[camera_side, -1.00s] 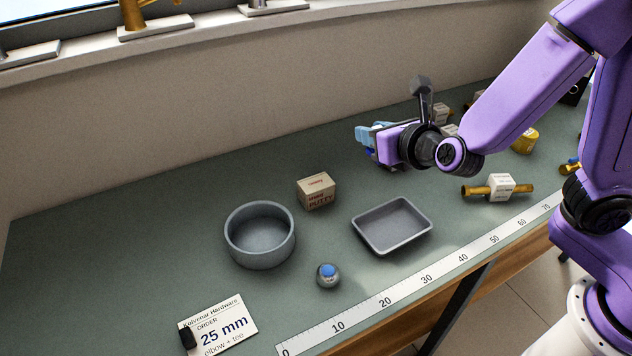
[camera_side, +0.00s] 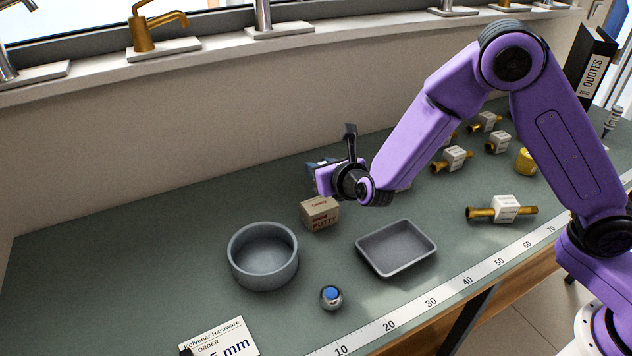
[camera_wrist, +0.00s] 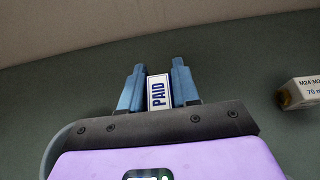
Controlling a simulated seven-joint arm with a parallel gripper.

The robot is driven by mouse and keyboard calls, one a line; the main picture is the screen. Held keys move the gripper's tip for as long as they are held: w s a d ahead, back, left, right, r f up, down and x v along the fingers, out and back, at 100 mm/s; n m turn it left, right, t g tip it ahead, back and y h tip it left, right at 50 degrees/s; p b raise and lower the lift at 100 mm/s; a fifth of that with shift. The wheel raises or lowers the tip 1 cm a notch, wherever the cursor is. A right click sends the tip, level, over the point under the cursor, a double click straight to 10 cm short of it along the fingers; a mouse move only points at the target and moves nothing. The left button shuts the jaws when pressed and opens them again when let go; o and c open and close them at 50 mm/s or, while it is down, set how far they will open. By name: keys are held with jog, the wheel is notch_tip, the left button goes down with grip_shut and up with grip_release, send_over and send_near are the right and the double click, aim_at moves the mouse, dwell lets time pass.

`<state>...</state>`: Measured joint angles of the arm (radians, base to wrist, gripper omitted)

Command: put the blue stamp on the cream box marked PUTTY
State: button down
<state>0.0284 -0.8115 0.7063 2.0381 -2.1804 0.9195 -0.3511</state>
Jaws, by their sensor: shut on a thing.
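My gripper (camera_side: 316,172) is shut on the blue stamp, whose white, blue-edged face reading PAID (camera_wrist: 159,92) shows between the blue fingers in the wrist view. In the side view the stamp is too small and hidden to make out. The cream box marked PUTTY (camera_side: 320,214) stands on the green bench. In the side picture my gripper appears just above and behind it; I cannot tell the exact height. The box does not show in the wrist view.
A round grey bowl (camera_side: 263,281) stands left of the box and a grey tray (camera_side: 397,268) right of it. Labelled brass fittings (camera_side: 502,209) lie to the right. The wall is behind.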

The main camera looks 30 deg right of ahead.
jog(key=shift+w+a+f, duration=0.3)
jog(key=shift+w+f, duration=0.25)
jog(key=shift+f, duration=0.15)
jog(key=shift+w+f, duration=0.1)
jog(key=shift+f, duration=1.55)
jog(key=c, duration=0.8)
grip_release()
jog(key=shift+f, duration=0.15)
jog(key=shift+s+r, duration=0.2)
jog(key=shift+r, duration=0.05)
jog(key=v, duration=1.1)
jog(key=shift+s+r, duration=0.15)
jog(key=shift+s, duration=0.1)
